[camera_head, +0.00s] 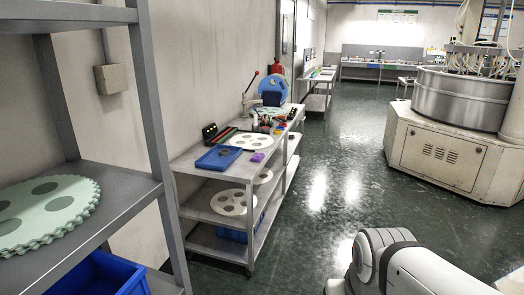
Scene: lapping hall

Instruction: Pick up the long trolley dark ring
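A long grey trolley (200,180) with several shelves stands along the wall left of centre. On its top are a shallow blue tray (207,164), a pale disc with round holes (250,141), and several small items. A small dark shape (224,152) shows in the blue tray; it is too small to tell whether it is a ring. No other dark ring can be made out clearly on the trolley. My gripper is not in view; only a white and dark link of my arm shows at the bottom right.
A grey rack (150,100) with pale green toothed discs (50,208) and a blue bin (118,277) stands close at left. A large round machine (455,100) on a cream base stands at right. The green floor (325,205) between trolley and machine is clear.

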